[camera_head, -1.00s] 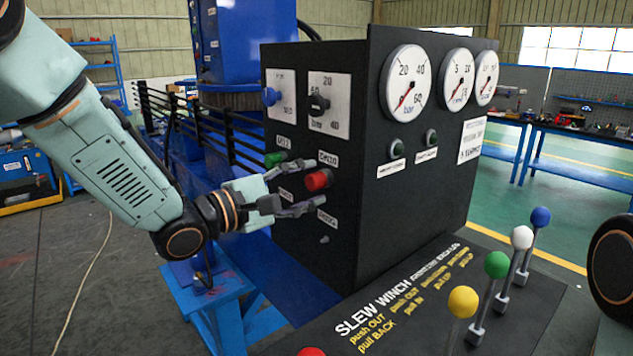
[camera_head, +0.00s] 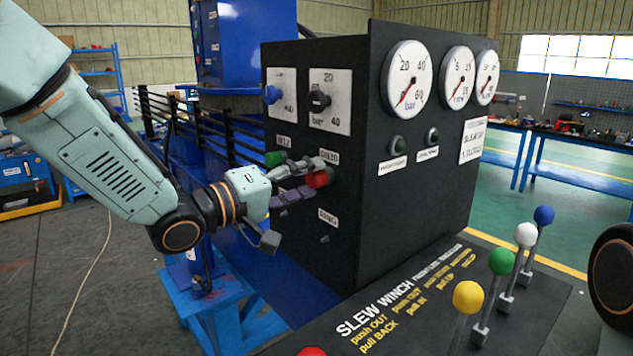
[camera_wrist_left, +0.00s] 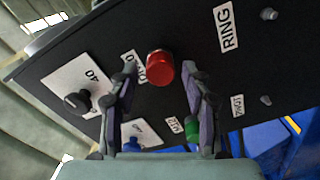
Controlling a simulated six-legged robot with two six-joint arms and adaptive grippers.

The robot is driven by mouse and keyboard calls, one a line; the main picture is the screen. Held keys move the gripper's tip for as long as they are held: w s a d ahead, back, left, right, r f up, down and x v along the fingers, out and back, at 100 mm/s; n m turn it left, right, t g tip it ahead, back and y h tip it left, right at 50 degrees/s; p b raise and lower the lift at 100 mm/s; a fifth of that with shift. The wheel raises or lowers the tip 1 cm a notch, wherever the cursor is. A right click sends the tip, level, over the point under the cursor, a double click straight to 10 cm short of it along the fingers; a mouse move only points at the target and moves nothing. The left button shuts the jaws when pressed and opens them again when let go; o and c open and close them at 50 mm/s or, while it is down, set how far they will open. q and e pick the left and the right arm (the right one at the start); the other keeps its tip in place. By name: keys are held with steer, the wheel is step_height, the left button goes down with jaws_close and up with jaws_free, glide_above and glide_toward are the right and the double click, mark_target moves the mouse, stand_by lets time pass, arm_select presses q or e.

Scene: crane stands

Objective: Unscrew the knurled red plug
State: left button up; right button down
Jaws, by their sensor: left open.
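The red plug (camera_head: 319,178) sticks out of the left face of the black control box (camera_head: 340,240). In the left wrist view the red plug (camera_wrist_left: 160,68) shows between my finger lines, just beyond the tips. My left gripper (camera_head: 308,179) is open at the plug, its fingers apart. The left gripper also shows in the left wrist view (camera_wrist_left: 163,78), rotated so the panel looks tilted. In the head view the fingers partly cover the plug; I cannot tell whether they touch it. My right gripper is not in view.
A green plug (camera_head: 274,159) sits close to the left of the red one, near my fingers. A black knob (camera_head: 318,100) and a blue knob (camera_head: 271,95) are above. Levers with coloured balls, such as the yellow one (camera_head: 468,297), stand at the front right.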

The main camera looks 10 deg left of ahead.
arm_select(q)
steer(key=m+b, duration=0.1)
steer(key=m, duration=0.2)
steer(key=shift+f, duration=0.1)
steer(key=m+b, duration=0.1)
steer(key=m, duration=0.2)
steer(key=shift+b, duration=0.4)
steer(key=shift+m+b, duration=0.4)
steer(key=shift+m, duration=0.8)
steer(key=m+b, duration=0.2)
steer(key=m, duration=0.1)
steer(key=shift+d+b, duration=0.1)
steer(key=shift+b, duration=0.25)
steer(key=shift+m+b, duration=0.3)
steer(key=shift+m, duration=0.6)
steer(key=shift+r, duration=0.2)
steer(key=shift+f, duration=0.2)
steer(key=shift+c, duration=0.3)
